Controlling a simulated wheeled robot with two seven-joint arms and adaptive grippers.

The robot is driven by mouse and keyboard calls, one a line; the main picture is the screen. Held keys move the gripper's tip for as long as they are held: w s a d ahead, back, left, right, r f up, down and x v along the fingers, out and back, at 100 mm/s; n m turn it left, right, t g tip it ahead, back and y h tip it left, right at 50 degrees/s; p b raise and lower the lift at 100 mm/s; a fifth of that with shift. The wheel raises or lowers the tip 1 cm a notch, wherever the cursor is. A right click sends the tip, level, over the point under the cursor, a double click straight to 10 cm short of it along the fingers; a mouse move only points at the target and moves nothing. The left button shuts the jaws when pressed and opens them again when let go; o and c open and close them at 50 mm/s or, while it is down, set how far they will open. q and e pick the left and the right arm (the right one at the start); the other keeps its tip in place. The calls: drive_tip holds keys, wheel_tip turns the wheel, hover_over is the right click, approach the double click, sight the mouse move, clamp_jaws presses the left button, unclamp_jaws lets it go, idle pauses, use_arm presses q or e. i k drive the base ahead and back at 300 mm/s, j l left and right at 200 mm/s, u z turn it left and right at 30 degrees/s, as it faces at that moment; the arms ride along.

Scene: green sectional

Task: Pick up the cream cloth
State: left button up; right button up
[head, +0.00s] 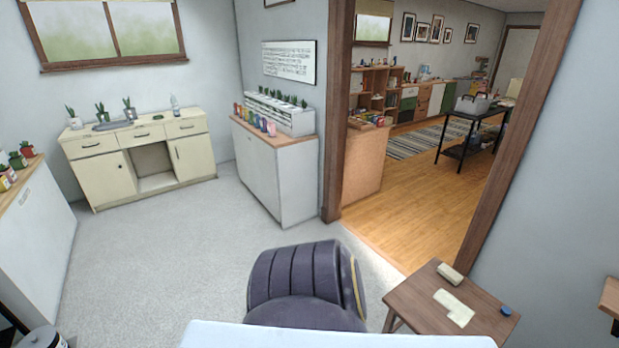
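A flat cream cloth (455,308) with an irregular outline lies on a small brown wooden table (480,323) at the lower right of the head view. A second cream piece (450,274), thicker and rolled or block-like, lies near the far corner of the same table. I cannot tell for sure which of the two the task names. Neither of my grippers shows in the head view.
A small blue round object (506,311) sits near the table's right corner. A dark purple chair (305,286) stands left of the table. A doorway with a wooden frame (524,135) is behind. The grey carpet (160,265) to the left is clear.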

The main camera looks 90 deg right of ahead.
sight(447, 273)
drive_tip(key=z, duration=4.1)
drive_tip(key=i+j+z, duration=0.2)
drive_tip(key=k+j, duration=0.05)
